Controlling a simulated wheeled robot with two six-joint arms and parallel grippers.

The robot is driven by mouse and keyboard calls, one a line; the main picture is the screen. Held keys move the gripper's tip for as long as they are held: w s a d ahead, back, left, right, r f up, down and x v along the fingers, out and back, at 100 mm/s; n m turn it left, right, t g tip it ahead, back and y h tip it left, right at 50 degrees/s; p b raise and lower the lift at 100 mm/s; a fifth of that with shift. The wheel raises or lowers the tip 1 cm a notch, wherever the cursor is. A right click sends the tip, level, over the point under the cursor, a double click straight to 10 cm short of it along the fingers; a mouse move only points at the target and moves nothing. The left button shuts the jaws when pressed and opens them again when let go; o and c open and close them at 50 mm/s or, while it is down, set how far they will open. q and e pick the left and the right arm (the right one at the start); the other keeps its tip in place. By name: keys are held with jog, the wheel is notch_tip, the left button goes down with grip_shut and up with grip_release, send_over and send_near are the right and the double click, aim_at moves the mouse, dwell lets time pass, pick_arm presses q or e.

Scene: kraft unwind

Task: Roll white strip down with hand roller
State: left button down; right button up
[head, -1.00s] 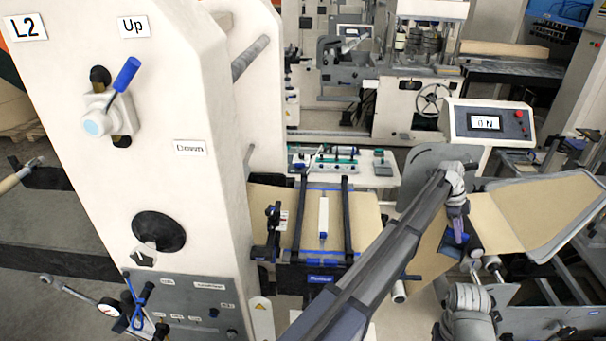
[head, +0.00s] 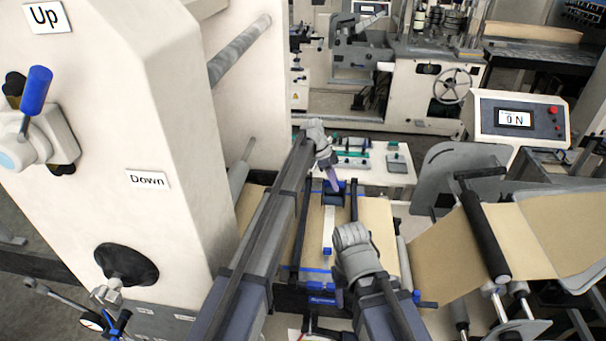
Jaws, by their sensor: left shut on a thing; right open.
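The white strip (head: 327,238) lies lengthwise on the brown kraft web (head: 375,225), between two dark rails. My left gripper (head: 333,181) points down at the strip's far end. It is shut on what looks like the hand roller (head: 336,197), a dark blue piece that spans the strip's far end. I cannot tell whether the roller presses on the strip. My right gripper (head: 339,296) is open near the strip's near end, over the front of the frame. Its wrist covers part of the web to the strip's right, and its fingers are mostly hidden.
The tall white machine column (head: 120,120) stands close on the left. A display reading 0 N (head: 515,119) is at the right. A black roller (head: 486,236) and more kraft web lie at the right. A white table with green parts (head: 395,165) is behind.

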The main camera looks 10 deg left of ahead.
pick_arm(q)
jog(key=shift+w+a, duration=0.15)
jog(key=shift+a, duration=0.3)
jog(key=shift+s+r, duration=0.1)
jog(key=shift+s, duration=0.2)
jog(key=shift+s+d+f+b, duration=0.1)
jog(key=shift+s+f+b, duration=0.35)
jog(key=shift+s, duration=2.35)
jog(key=shift+s+f+b, duration=0.45)
jog(key=shift+s, duration=2.35)
jog(key=shift+s+d+f+b, duration=0.1)
jog(key=shift+s+f+b, duration=0.35)
jog(key=shift+s, duration=2.35)
jog(key=shift+f, duration=0.25)
jog(key=shift+w, duration=0.1)
